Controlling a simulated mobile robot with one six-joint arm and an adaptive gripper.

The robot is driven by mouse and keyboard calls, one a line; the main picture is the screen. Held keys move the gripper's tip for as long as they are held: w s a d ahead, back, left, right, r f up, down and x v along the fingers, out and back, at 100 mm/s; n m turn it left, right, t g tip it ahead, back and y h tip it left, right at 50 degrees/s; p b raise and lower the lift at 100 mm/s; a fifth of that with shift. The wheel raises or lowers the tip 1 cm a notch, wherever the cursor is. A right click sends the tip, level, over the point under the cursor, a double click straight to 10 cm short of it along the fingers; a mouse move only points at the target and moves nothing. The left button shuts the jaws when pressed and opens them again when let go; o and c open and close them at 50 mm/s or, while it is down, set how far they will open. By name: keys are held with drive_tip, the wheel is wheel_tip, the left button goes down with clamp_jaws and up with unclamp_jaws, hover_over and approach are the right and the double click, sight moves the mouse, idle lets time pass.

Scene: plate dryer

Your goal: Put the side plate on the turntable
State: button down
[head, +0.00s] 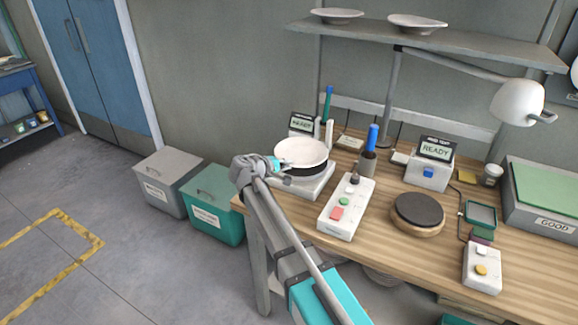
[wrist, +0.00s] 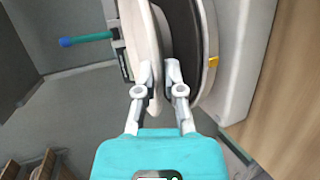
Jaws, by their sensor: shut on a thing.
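The white side plate (head: 301,151) is in my gripper (head: 276,163), which is shut on its near left rim. In the head view the plate is roughly level over a dark round disc (head: 303,171) on a white base (head: 308,187), which looks like the turntable. In the wrist view the plate (wrist: 140,35) shows edge-on between the fingertips (wrist: 159,72), with the dark disc (wrist: 183,40) close beside it. A narrow gap shows between plate and disc near the fingers; contact elsewhere is hidden.
Another dark disc on a wooden round (head: 418,211) lies further right. Small displays stand behind. A shelf (head: 430,38) with two white plates and a lamp (head: 518,102) hang above.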

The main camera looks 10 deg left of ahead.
drive_tip(key=shift+f, duration=0.15)
drive_tip(key=c, duration=0.8)
unclamp_jaws()
drive_tip(key=shift+o, duration=0.2)
drive_tip(key=shift+r, duration=0.25)
drive_tip(key=p+v, duration=0.4)
drive_tip(key=v, duration=0.8)
drive_tip(key=shift+f, duration=0.1)
